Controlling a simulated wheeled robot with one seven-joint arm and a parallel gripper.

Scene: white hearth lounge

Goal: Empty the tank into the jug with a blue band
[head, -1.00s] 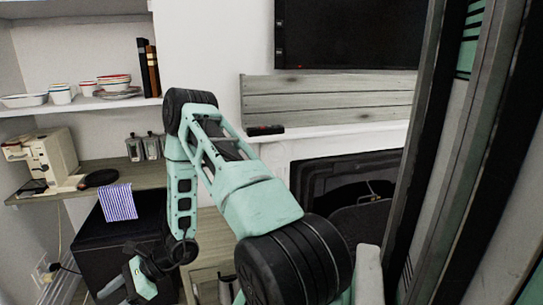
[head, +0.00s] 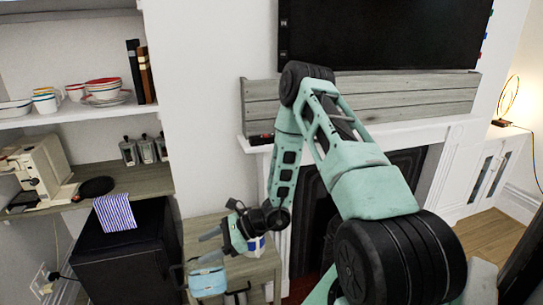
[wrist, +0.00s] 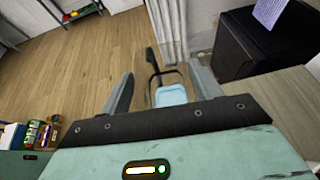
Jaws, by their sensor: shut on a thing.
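The tank (head: 207,281) is a small clear container with light blue water in it and a dark handle. It hangs at my gripper (head: 209,247) in the head view, beside the left edge of a low wooden table. In the wrist view the tank (wrist: 171,96) shows between the two fingers of my gripper (wrist: 161,76), which is shut on it. A small white and blue thing (head: 258,243), perhaps the jug with the blue band, shows partly behind my gripper over the table. My gripper hides much of it.
A shelf with a coffee machine (head: 38,170) is at the far left. Open wooden floor (wrist: 60,75) shows in the wrist view.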

